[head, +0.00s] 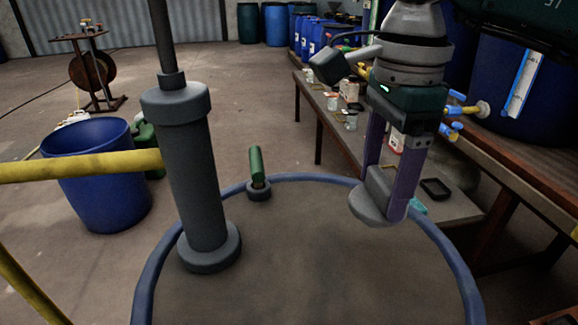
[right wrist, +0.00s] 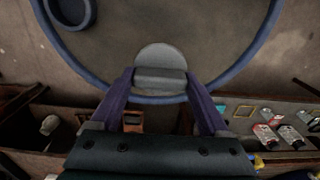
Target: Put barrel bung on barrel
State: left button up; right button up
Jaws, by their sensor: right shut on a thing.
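My right gripper (head: 384,192) is shut on a grey, round-edged barrel bung (head: 371,209). In the right wrist view the bung (right wrist: 160,60) sits between the two purple fingers, its rounded flange beyond the fingertips. The bung appears over the right part of a large round barrel top (head: 300,240) with a blue rim (head: 460,268). I cannot tell whether it touches the top. A thick dark grey cylinder (head: 199,180) with a flanged foot stands on the left of this top. A short green-handled fitting (head: 257,170) stands near its far rim. My left gripper is not in view.
An open blue tub (head: 97,175) and a yellow rail (head: 85,166) are on the left. A long bench (head: 335,125) with small items runs behind my right gripper. A blue drum (head: 500,90) stands at the right. The middle of the barrel top is clear.

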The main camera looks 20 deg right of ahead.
aim_at(375, 218)
notch_tip(375, 218, down, 7)
jog(key=shift+r+b, duration=0.2)
jog(key=shift+b, duration=0.15)
jog(key=shift+f, duration=0.1)
jog(key=shift+f, duration=0.15)
jog(key=o, duration=1.2)
jog(key=shift+r, duration=0.4)
notch_tip(375, 218, up, 12)
jog(key=shift+f+p, duration=0.1)
jog(key=shift+p, duration=0.6)
